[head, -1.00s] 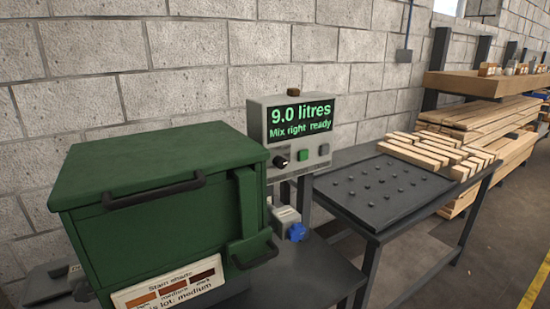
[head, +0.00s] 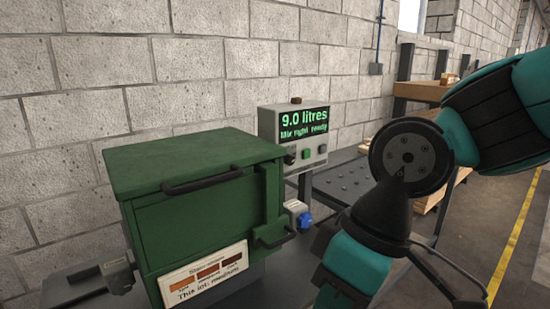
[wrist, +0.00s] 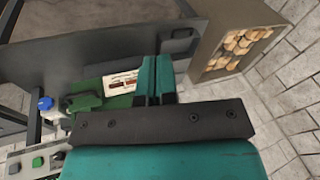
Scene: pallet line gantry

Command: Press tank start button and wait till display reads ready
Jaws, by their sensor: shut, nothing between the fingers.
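The control box (head: 265,125) stands behind the green tank (head: 195,160). Its lit display (head: 303,122) shows "9.0 litres" and "Mix right ready" in green. Below it are a black knob (head: 290,156), a green button (head: 306,154) and a grey button (head: 322,149). In the wrist view the green button (wrist: 39,162) and grey button (wrist: 58,155) lie at the lower left. My gripper (wrist: 157,62) is shut and empty, apart from the buttons. In the head view its fingers are out of sight. I cannot read which button is tank start.
A blue knob (head: 305,219) sits on a small fitting beside the tank. A dark bench (head: 345,185) with studs stands right of the box, partly behind my arm. In the wrist view an open box of wood pieces (wrist: 238,50) is at the upper right. Floor is clear at right.

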